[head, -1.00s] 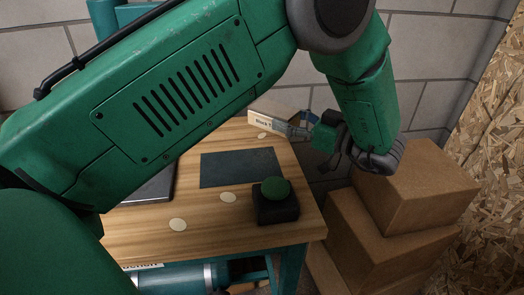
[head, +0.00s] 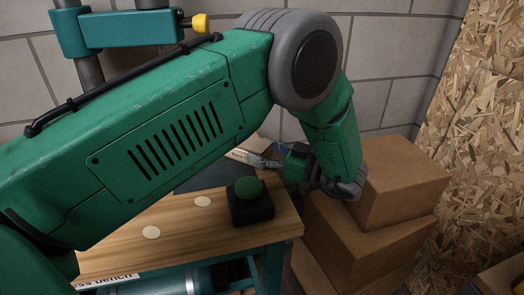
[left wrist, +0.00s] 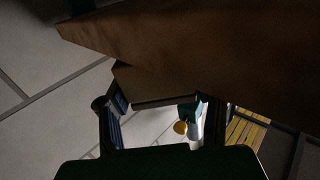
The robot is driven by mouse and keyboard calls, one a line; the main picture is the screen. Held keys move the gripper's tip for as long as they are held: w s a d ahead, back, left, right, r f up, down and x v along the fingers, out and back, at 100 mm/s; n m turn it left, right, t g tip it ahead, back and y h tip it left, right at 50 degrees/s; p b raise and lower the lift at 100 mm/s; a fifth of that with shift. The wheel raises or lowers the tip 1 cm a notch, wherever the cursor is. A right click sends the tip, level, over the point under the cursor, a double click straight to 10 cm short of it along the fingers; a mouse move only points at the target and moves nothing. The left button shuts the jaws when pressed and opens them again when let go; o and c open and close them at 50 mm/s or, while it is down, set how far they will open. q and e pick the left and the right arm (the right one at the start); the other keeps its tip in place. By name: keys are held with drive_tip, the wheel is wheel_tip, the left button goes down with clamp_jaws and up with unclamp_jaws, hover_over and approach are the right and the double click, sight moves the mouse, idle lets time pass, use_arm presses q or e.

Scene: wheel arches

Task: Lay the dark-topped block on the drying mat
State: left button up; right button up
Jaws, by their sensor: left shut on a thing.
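My left gripper (head: 262,160) reaches in from the right end of my bent arm and is shut on a pale block (head: 238,155) with a printed label. In the head view the block is held near the back right of the bench, by the far edge of the dark drying mat (head: 205,180). My arm hides much of the mat and part of the block. In the left wrist view a dark-edged block (left wrist: 150,85) sits between the two fingers. I cannot tell its height above the mat. My right gripper is not in view.
A black box with a green dome (head: 250,202) stands on the wooden bench (head: 190,235) in front of the mat. Pale discs (head: 151,233) lie on the bench top. Stacked cardboard boxes (head: 400,185) stand to the right, close to my forearm. A block wall is behind.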

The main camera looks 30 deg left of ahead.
use_arm(q)
drive_tip(key=o, duration=1.4)
drive_tip(key=shift+f, duration=0.1)
drive_tip(key=shift+c, duration=0.2)
drive_tip(key=shift+a+f, duration=0.1)
drive_tip(key=shift+a, duration=0.3)
drive_tip(key=shift+r, duration=0.25)
drive_tip(key=d, duration=1.2)
drive_tip(key=shift+w+d+p, duration=0.15)
drive_tip(key=shift+w+p, duration=0.2)
drive_tip(key=shift+w, duration=0.1)
drive_tip(key=shift+d+r, duration=0.1)
